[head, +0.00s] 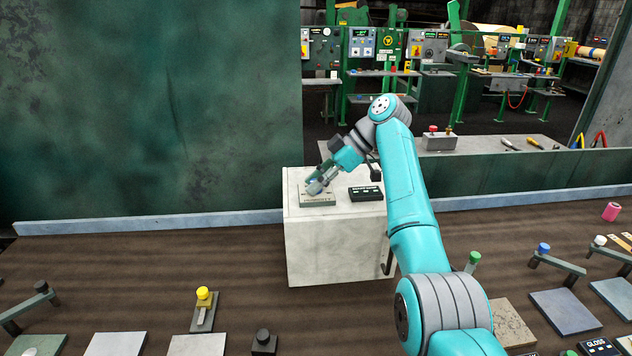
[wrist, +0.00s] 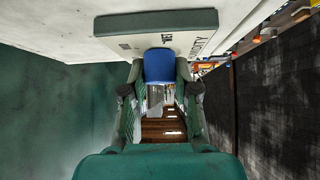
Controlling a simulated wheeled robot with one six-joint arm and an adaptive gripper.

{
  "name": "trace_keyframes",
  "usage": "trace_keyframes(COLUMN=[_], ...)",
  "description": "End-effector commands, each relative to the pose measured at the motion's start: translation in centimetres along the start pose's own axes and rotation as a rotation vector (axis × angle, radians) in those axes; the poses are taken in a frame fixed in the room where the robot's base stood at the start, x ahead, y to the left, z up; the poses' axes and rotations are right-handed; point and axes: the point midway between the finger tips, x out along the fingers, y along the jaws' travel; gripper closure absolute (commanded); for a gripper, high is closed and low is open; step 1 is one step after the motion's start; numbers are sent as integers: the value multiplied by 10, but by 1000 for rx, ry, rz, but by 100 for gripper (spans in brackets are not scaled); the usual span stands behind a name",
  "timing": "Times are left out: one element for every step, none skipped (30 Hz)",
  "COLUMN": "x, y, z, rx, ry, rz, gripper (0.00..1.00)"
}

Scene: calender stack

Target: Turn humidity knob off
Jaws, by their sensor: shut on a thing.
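The humidity plate (head: 318,201) is a grey-green block lying on top of the white cabinet (head: 340,245), with lettering on its front part. In the wrist view the plate (wrist: 120,24) fills the top, and the end of "HUMIDITY" is readable on it. A blue knob (wrist: 159,66) stands on the plate. My gripper (head: 317,186) reaches down to the plate from the upper right. In the wrist view my gripper (wrist: 160,80) has a finger on each side of the knob and is shut on it. In the head view the gripper hides the knob. The knob's setting cannot be read.
A black labelled box (head: 366,193) sits on the cabinet close to the right of the plate. A green wall (head: 150,110) stands behind to the left. Several plates and levers, one with a yellow knob (head: 203,293), line the near brown surface.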

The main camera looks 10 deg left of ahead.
Motion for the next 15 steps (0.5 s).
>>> trace_keyframes(x=[0, 0, 0, 0, 0, 0, 0, 0, 0, 0, 0, 0, 0, 0, 0], y=[0, 0, 0, 0, 0, 0, 0, 0, 0, 0, 0, 0, 0, 0, 0], z=[0, 0, 0, 0, 0, 0, 0, 0, 0, 0, 0, 0, 0, 0, 0], rx=[-11, -18, -28, -33, -39, -46, -50, -53, -58, -61, -63, -66, -67, -68, -69], ry=[0, 0, 0, 0, -1, -1, -1, -1, -1, -1, -1, -1, -2, -2, -2], rz=[-13, -21, -29, -35, -41, -48, -52, -56, -60, -63, -65, -67, -68, -69, -70], gripper=[100, 100, 100, 100, 100, 100, 100, 100, 100, 100, 100, 100, 100, 100, 100])
